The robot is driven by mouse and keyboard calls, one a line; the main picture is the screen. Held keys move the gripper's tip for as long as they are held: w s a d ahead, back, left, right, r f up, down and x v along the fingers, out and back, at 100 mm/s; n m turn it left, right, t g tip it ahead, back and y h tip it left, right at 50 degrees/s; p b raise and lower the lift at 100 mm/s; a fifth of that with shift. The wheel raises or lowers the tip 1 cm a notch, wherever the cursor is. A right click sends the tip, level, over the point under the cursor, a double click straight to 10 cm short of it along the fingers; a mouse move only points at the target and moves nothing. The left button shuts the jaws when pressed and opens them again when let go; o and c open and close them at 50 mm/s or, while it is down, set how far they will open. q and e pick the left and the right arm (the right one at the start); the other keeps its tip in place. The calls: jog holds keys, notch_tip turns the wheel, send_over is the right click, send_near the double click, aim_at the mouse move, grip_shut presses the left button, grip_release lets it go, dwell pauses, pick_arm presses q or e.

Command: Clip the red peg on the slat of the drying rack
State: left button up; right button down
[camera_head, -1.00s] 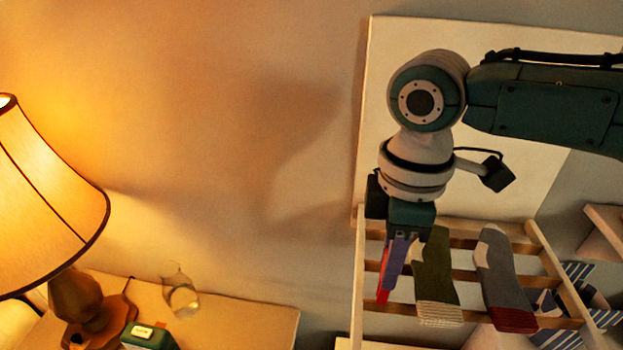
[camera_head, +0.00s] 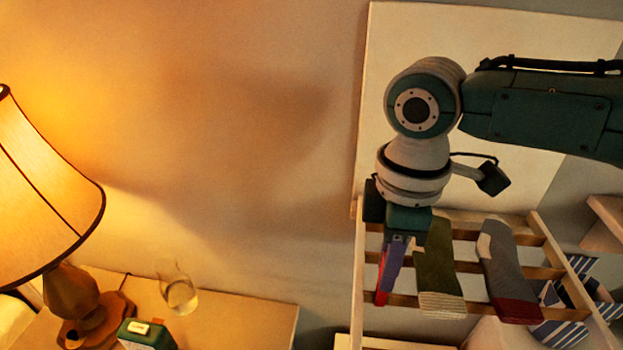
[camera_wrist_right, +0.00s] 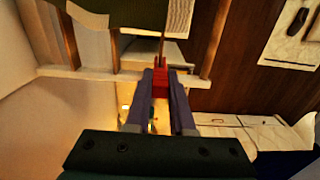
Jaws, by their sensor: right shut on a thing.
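The red peg (camera_wrist_right: 160,82) is between the fingertips of my right gripper (camera_wrist_right: 161,95), which is shut on it. In the head view the red peg (camera_head: 382,285) shows as a thin red strip beside the purple fingers of my right gripper (camera_head: 388,272). The wooden drying rack (camera_head: 357,270) stands at the right, and the gripper points down at its left end. In the right wrist view the peg's tip points toward a gap between the rack's slats (camera_wrist_right: 72,42). I cannot tell whether the peg touches a slat. My left gripper is not in view.
A green sock (camera_head: 436,265) and a grey and red sock (camera_head: 508,270) hang on the rack right of the gripper. A lit lamp (camera_head: 45,195), a glass vase (camera_head: 178,290) and a green clock (camera_head: 147,335) stand on a bedside table at the left.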

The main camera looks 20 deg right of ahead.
jog(key=shift+f+b, duration=0.55)
jog(key=shift+f, duration=0.25)
jog(key=shift+f+b, duration=0.45)
jog(key=shift+f, duration=0.2)
jog(key=c, duration=0.7)
grip_release()
notch_tip(320, 180, up, 10)
jog(key=shift+r+b, duration=0.1)
jog(key=shift+b, duration=0.55)
